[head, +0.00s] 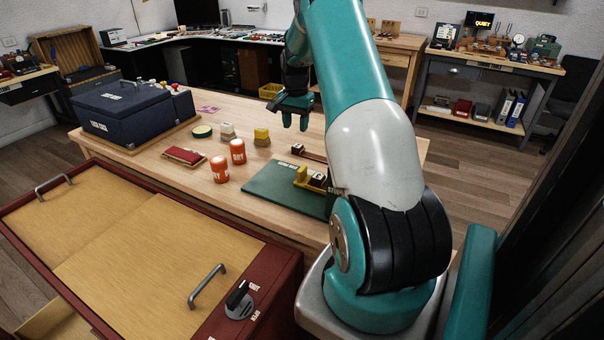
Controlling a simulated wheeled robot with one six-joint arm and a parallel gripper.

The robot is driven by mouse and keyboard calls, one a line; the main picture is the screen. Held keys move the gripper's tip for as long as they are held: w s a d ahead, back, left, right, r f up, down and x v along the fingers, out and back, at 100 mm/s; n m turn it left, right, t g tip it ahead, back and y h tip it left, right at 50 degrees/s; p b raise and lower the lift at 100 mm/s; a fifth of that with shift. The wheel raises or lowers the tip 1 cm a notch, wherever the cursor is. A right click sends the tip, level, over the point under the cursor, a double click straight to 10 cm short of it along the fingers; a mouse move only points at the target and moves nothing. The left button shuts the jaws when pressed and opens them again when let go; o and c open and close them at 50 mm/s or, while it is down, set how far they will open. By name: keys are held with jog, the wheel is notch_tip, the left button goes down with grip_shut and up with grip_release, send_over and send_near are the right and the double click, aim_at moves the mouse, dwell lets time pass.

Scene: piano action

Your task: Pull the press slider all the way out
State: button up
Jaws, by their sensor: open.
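My gripper (295,122) hangs above the far part of the wooden table (345,135), fingers pointing down, open and empty. Nearer to me and a little to the right is a small dark red-brown block (297,149) at the end of a thin dark strip, which may be the press slider; the strip runs right until my arm hides it. A yellow holder (312,180) with a dark labelled block (319,181) stands at the green mat (285,190). My arm covers the right side of this area. My gripper appears apart from all of these.
A dark blue case (123,111) is at far left. A red-edged cabinet (150,250) fills the front left.

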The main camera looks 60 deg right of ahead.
aim_at(302, 168)
jog(key=shift+m, duration=0.3)
jog(key=f+p, duration=0.1)
jog(key=f, duration=0.5)
jog(key=d+f+p, duration=0.1)
jog(key=f+p, duration=0.1)
jog(key=f, duration=0.4)
jog(key=s+d+f+p, duration=0.1)
jog(key=f, duration=0.5)
jog(key=shift+f, duration=0.2)
